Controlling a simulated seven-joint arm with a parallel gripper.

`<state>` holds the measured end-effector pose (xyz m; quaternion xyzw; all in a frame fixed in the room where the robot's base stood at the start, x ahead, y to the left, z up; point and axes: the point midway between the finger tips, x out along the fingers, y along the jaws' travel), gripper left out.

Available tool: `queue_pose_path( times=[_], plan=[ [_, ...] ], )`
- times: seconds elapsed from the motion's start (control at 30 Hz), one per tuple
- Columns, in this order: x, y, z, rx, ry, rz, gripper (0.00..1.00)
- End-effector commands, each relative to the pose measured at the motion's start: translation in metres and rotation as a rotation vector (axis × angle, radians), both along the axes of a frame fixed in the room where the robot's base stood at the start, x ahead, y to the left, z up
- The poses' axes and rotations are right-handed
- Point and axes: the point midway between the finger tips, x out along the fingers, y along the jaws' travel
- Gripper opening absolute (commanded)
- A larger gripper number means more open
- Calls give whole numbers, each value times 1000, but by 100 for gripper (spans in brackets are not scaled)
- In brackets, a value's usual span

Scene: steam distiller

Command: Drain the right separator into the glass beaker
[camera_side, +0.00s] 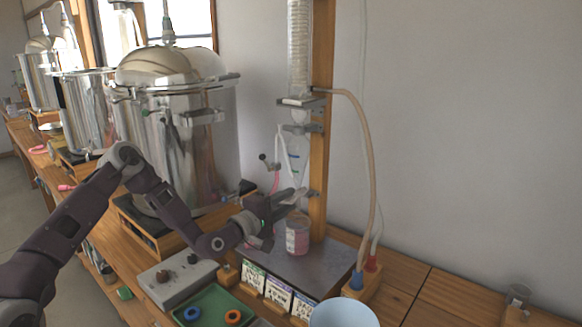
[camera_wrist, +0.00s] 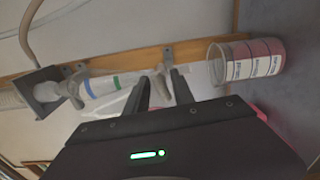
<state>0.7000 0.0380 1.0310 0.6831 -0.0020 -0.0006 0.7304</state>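The glass separator (camera_side: 292,165) hangs upright on the wooden post, with coloured bands on its glass. In the wrist view the separator (camera_wrist: 103,84) shows blue and green bands and narrows to its lower end. The glass beaker (camera_side: 297,237) stands on the dark plate below it and shows pinkish contents; it also shows in the wrist view (camera_wrist: 248,62). My gripper (camera_side: 297,196) is just above the beaker at the separator's lower end. In the wrist view the fingers (camera_wrist: 161,88) are apart, with the stopcock area between them. I cannot tell whether they touch it.
A large steel still (camera_side: 180,140) stands left of the post. A grey control box (camera_side: 178,280), a green tray with rings (camera_side: 208,306) and small cards (camera_side: 278,290) lie in front. A pale blue bowl (camera_side: 343,314) and a tan hose (camera_side: 369,170) are at the right.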

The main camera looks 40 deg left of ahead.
Motion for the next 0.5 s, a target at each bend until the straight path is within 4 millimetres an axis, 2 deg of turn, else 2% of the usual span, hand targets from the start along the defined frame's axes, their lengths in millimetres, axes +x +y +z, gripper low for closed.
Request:
queue_pose_path(
  times=[0.33, 0.5],
  plan=[
    [-2, 2, -1, -3, 2, 3, 40],
    [-26, 2, -2, -6, 5, 2, 40]
  ],
)
